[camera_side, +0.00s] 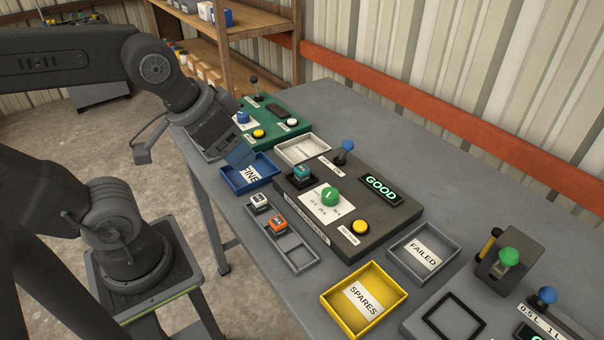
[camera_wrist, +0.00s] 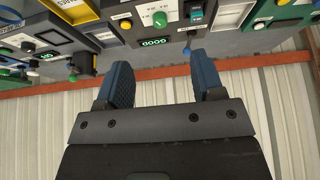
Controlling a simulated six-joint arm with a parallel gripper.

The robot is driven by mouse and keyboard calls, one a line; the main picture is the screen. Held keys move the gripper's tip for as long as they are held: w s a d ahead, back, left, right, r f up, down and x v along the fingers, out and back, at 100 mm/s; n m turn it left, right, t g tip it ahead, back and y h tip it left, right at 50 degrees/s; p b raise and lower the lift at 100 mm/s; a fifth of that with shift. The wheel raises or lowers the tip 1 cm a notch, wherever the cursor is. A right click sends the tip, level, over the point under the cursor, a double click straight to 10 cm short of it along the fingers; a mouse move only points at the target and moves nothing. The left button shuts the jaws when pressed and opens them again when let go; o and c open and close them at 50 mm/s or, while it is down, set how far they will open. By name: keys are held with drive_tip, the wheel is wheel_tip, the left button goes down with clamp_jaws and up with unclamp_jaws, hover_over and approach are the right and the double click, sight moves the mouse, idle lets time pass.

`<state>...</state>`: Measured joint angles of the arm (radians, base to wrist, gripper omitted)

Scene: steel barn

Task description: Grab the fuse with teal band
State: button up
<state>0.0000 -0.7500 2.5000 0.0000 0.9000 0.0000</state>
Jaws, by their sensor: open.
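The fuse with the teal band (camera_side: 301,173) sits upright in the socket at the back left of the dark tester box (camera_side: 405,222). It also shows near the top of the wrist view (camera_wrist: 196,15). My gripper (camera_side: 240,157) is above and to the left of it in the side view, over the blue FINE tray (camera_side: 262,180), apart from the fuse. In the wrist view its two blue fingers (camera_wrist: 165,72) are spread with nothing between them. The tester's display reads GOOD (camera_side: 380,187).
A grey rack (camera_side: 299,256) holds a white fuse (camera_side: 259,201) and an orange fuse (camera_side: 278,225). A blue lever (camera_side: 347,146) and green knob (camera_side: 330,196) stand up from the tester. FAILED (camera_side: 448,267) and yellow SPARES (camera_side: 330,298) trays lie nearby.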

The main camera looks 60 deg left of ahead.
drive_tip(key=m+g+y, duration=0.5)
drive_tip(key=m+g, duration=0.1)
drive_tip(key=m, duration=1.2)
hover_over(302, 168)
drive_tip(key=d, duration=0.5)
wheel_tip(302, 168, down, 6)
drive_tip(key=x, duration=0.9)
drive_tip(key=d+x, duration=0.1)
drive_tip(key=x, duration=0.3)
drive_tip(key=shift+w+f, duration=0.15)
drive_tip(key=shift+f, duration=0.35)
drive_tip(key=shift+c, duration=0.3)
drive_tip(key=c, duration=1)
drive_tip(key=shift+r, duration=0.1)
